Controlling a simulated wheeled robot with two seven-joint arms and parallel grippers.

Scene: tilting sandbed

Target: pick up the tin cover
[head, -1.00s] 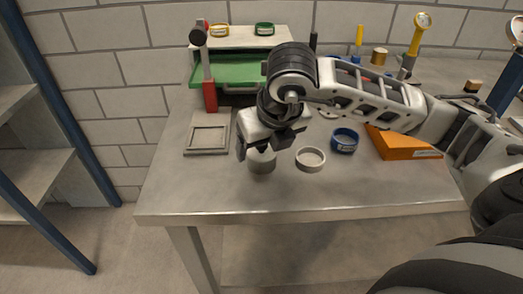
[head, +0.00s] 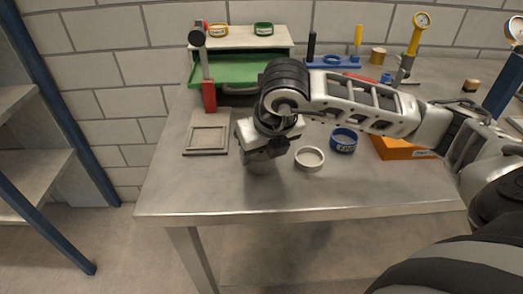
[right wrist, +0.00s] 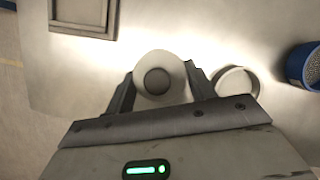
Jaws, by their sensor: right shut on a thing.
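The tin cover (right wrist: 142,64) is a pale round disc with a darker round knob (right wrist: 157,82) in its middle, seen from above in the right wrist view. My right gripper (right wrist: 158,88) is shut on it, with one finger on each side. I cannot tell whether the cover still touches the tin. My left gripper is not in view.
An empty pale ring-shaped dish (head: 310,159) stands close to the right of the tin, with a blue round container (head: 343,141) beyond it. A square grey frame (head: 207,139) lies to the left. An orange wedge (head: 404,146) is farther right. The table's front strip is clear.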

